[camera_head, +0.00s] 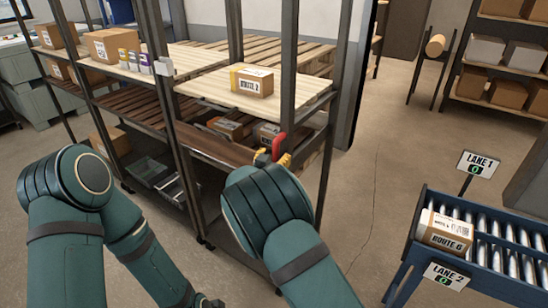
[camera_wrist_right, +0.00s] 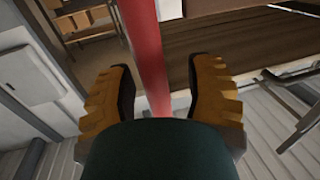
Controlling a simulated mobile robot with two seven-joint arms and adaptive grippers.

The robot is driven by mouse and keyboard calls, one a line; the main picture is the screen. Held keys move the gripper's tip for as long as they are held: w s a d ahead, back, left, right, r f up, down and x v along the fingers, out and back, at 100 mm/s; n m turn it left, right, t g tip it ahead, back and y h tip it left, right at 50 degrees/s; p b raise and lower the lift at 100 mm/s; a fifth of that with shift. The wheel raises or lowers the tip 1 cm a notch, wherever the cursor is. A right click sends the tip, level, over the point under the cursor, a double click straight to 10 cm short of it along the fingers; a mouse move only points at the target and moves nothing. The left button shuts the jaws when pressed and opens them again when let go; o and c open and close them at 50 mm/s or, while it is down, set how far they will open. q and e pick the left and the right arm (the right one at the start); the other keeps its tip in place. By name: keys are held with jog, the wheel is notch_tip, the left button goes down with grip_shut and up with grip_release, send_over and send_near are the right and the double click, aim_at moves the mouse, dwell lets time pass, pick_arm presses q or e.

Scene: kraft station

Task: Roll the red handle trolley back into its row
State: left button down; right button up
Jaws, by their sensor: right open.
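The red handle (camera_head: 278,145) stands upright at the front of a tall dark-framed trolley with a light wood top shelf (camera_head: 210,87). My right gripper (camera_head: 273,158) is at the handle, its yellow fingers open. In the right wrist view the red handle (camera_wrist_right: 147,55) runs between the two fingers of the right gripper (camera_wrist_right: 160,85), with a gap on each side. My right arm hides the trolley's lower front. My left arm is low at the left; only a dark bit of its gripper (camera_head: 210,301) shows at the bottom edge.
A box (camera_head: 252,81) sits on the trolley's top shelf. A neighbouring rack with boxes (camera_head: 112,45) stands at the left. A roller conveyor (camera_head: 510,235) with a carton (camera_head: 446,232) is at the lower right. The floor (camera_head: 385,150) between trolley and conveyor is clear.

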jog(key=v, duration=1.2)
jog(key=s+d+f+n+g+y, duration=0.1)
jog(key=s+d+f+g+y, duration=0.25)
jog(key=d+f, duration=0.45)
jog(key=s+d+f+n+g+y, duration=0.15)
jog(key=s+d+f+g, duration=0.25)
jog(key=f, duration=0.8)
jog(key=s+f+g+y, duration=0.3)
jog(key=s+g, duration=0.1)
jog(key=s, duration=0.7)
jog(key=s+d+f+g+y, duration=0.1)
jog(key=s+f+g+y, duration=0.2)
jog(key=s, duration=0.7)
jog(key=shift+s+d+g, duration=0.35)
jog(key=shift+n, duration=0.25)
